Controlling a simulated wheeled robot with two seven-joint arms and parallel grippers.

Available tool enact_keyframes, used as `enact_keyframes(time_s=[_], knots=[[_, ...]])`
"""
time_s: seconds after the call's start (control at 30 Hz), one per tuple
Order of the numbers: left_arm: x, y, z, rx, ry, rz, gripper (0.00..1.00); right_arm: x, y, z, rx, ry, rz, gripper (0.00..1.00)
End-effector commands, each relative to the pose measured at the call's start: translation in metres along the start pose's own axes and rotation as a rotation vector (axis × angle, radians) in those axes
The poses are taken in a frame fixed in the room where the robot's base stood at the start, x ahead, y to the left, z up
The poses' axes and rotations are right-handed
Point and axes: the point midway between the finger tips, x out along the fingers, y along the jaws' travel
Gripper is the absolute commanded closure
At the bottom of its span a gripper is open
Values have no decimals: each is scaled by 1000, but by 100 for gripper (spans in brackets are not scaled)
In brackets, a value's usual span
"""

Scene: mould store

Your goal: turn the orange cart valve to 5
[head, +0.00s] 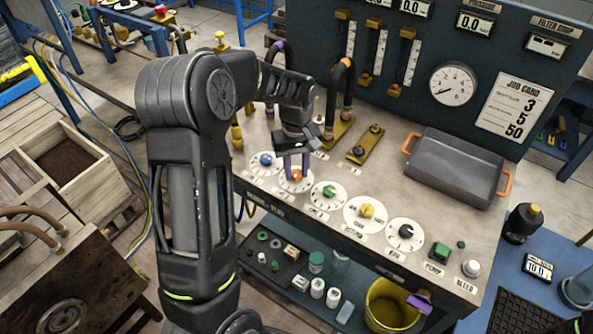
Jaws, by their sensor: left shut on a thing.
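The orange cart valve (296,174) is a small knob on a round white dial (288,188) on the cart's top. My left gripper (296,168) comes down from above and is shut on the orange valve, its two fingers on either side of the knob. The fingers cover part of the knob and dial, and the dial's numbers are too small to read, so I cannot tell its setting. My right gripper is not in view.
Blue (266,159), green (328,191), yellow (366,210) and black (405,231) knobs share the row. A grey tray (455,165) with orange handles sits to the right. Behind stands a panel with a gauge (452,84) and a job card (515,107) reading 3, 5, 50.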

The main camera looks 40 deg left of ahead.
Motion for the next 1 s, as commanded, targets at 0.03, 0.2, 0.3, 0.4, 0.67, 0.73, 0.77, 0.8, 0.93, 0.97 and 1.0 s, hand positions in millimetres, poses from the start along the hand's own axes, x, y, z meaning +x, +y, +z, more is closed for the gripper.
enact_keyframes(time_s=[0.03, 0.2, 0.3, 0.4, 0.67, 0.73, 0.77, 0.8, 0.93, 0.97, 1.0], knots=[[0, 1, -1, 42, 3, 3, 100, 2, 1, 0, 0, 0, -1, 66], [0, 1, -1, 203, 3, 3, 100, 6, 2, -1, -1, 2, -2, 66], [0, 0, -1, 298, 3, 2, 100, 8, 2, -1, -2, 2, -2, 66], [0, 0, -1, 393, 2, 2, 100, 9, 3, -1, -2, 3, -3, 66], [0, 0, -1, 640, 4, 1, 100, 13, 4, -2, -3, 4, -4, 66], [0, 0, -1, 706, 4, 1, 100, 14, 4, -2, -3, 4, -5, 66], [0, -1, -2, 734, 4, 1, 100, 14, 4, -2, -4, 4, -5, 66], [0, -1, -2, 773, 4, 1, 100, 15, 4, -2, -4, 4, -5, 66], [-1, 0, -1, 896, 4, 1, 100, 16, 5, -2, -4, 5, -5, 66], [-1, 0, -1, 924, 4, 1, 100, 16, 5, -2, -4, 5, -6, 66], [-1, 0, -2, 963, 4, 1, 100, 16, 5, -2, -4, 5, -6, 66]])
